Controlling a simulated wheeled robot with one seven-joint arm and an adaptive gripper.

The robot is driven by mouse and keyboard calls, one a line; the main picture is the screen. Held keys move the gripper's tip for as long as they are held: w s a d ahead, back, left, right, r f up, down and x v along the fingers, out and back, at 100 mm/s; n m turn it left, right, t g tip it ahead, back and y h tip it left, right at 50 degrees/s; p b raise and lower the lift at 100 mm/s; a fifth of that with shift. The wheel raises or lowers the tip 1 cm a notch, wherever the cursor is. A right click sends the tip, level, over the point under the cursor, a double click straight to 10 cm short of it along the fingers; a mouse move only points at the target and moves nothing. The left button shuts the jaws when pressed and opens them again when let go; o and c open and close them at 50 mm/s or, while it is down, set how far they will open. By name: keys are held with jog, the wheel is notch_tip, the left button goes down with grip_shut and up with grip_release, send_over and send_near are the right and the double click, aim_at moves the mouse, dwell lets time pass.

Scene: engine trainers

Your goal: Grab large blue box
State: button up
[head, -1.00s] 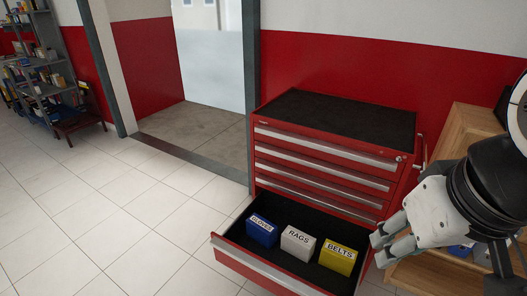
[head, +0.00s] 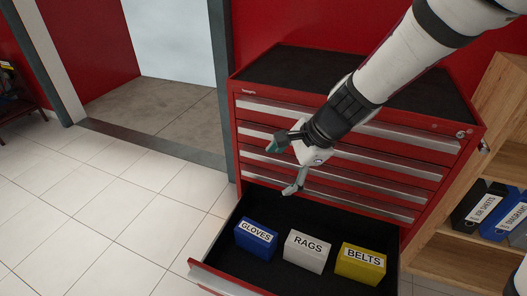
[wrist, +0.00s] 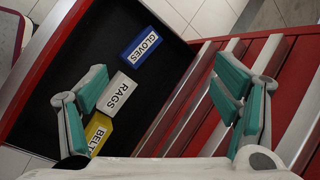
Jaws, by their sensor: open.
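A blue box labelled GLOVES (head: 256,239) stands at the left in the open bottom drawer (head: 216,262) of a red tool cabinet. It also shows in the wrist view (wrist: 141,46), beyond the fingers. My gripper (head: 285,168) is open and empty, above the back of the drawer and in front of the cabinet's drawer fronts. In the wrist view its two green-padded fingers (wrist: 160,108) are spread wide. The blue box is apart from the fingers.
A white RAGS box (head: 306,252) and a yellow BELTS box (head: 361,264) stand to the right of the blue box. The red cabinet (head: 238,137) rises behind the drawer. A wooden shelf (head: 462,262) with binders is at the right. Tiled floor at left is clear.

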jog(key=w+a+f+m+b, duration=0.2)
jog(key=w+f+m+b, duration=0.15)
jog(key=f, duration=0.85)
jog(key=m+h+b, duration=0.1)
jog(key=m+b, duration=0.3)
jog(key=m, duration=0.2)
send_near(256, 232)
jog(key=shift+g, duration=0.4)
jog(key=b+x, duration=0.1)
jog(key=x, duration=0.1)
jog(key=w+b+x, duration=0.1)
jog(key=b+x, duration=0.1)
jog(key=x, duration=0.1)
jog(key=shift+d, duration=0.1)
jog(key=shift+b+x, duration=1.7)
jog(key=shift+x, duration=1.1)
jog(key=shift+s+f+b, duration=0.1)
jog(key=shift+f+b, duration=0.15)
jog(key=shift+b, duration=0.05)
jog(key=c, duration=1.5)
